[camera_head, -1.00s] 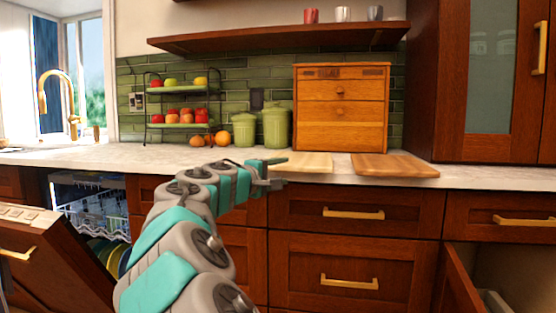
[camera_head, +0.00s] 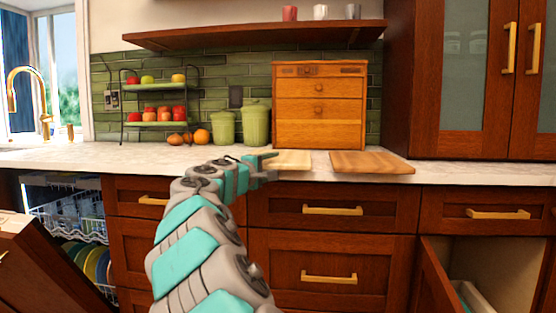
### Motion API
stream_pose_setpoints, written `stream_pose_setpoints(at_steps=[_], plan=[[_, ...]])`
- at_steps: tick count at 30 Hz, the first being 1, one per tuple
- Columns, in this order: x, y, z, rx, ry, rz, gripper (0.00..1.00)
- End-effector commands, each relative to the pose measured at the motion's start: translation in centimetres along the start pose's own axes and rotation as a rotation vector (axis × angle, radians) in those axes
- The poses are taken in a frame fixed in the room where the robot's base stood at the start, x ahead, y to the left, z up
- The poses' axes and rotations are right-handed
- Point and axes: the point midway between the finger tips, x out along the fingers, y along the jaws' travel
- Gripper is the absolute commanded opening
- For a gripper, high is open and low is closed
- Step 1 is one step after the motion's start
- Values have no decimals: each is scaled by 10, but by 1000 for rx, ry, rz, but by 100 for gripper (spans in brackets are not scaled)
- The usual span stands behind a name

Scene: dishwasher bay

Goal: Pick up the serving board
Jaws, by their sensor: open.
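Two flat wooden boards lie on the countertop near its front edge. One is a pale board (camera_head: 292,160); the other, to its right, is a browner striped board (camera_head: 372,163). I cannot tell which of them is the serving board. My gripper (camera_head: 272,168) is open at the end of my outstretched arm. In the picture it is at the left end of the pale board and partly covers it. I cannot tell whether it touches the board. Nothing shows between the fingers.
A wooden drawer box (camera_head: 319,106) stands behind the boards. Green canisters (camera_head: 256,123) and a tiered fruit stand (camera_head: 161,115) are left of it. A shelf (camera_head: 255,35) hangs above. The dishwasher door (camera_head: 40,260) is open at left, and a lower cabinet door (camera_head: 437,285) at right.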

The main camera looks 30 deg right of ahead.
Motion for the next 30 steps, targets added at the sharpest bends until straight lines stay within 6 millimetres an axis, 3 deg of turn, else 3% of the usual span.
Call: stream_pose_setpoints(at_steps=[2, 17, 30], plan=[[0, 0, 0, 0, 0, 0, 55], [0, -1, 0, 0, -1, -1, 0], [0, 0, 0, -1, -1, 0, 0]])
